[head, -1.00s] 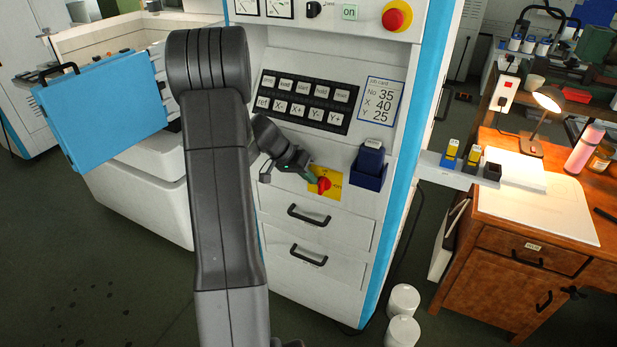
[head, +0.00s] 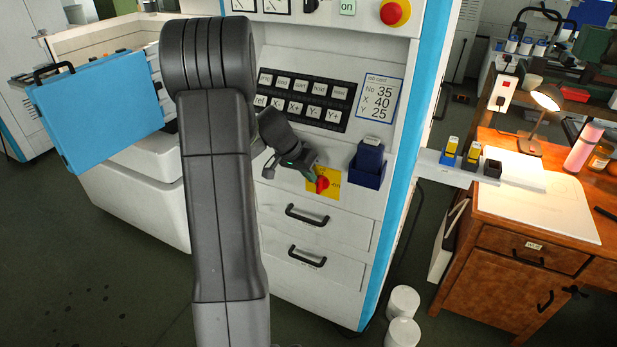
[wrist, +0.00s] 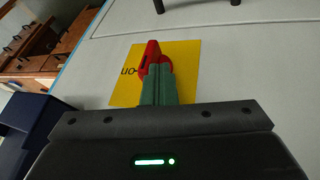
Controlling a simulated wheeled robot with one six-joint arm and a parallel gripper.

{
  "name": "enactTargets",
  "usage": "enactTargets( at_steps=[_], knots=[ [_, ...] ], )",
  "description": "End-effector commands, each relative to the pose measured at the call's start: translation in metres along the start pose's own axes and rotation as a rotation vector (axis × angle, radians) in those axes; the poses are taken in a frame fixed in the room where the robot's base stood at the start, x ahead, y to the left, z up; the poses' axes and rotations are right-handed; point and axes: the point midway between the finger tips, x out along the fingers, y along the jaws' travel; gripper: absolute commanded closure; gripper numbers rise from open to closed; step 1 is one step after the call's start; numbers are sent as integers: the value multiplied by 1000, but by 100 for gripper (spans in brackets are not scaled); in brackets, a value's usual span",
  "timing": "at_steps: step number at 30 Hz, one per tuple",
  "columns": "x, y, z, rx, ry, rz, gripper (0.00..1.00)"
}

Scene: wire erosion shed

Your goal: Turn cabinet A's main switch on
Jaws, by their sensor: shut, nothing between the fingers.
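The main switch is a red rotary handle (head: 322,185) on a yellow plate (head: 333,190) low on the cabinet front, above the drawers. In the wrist view the red handle (wrist: 152,52) stands on the yellow plate (wrist: 184,62), with an "on" mark at its left side. The handle's long side points up and slightly left there. My gripper (head: 314,176) is at the handle's upper left in the head view. In the wrist view its green fingers (wrist: 157,75) are together, empty, and right against or just in front of the handle. They hide its lower part, so contact is unclear.
A dark blue holder (head: 368,172) juts out right of the switch; in the wrist view a dark blue box (wrist: 25,120) is at left. Drawer handles (head: 307,215) stick out below. The key panel (head: 303,100) is above. A wooden desk (head: 500,290) stands at right.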

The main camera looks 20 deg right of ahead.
Motion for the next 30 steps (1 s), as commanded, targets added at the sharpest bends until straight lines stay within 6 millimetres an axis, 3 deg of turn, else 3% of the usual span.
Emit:
enactTargets(
  at_steps=[15,30],
  knots=[
    [0,8,-2,60,-31,-139,100],
    [0,10,-2,74,-39,-171,100]
  ],
)
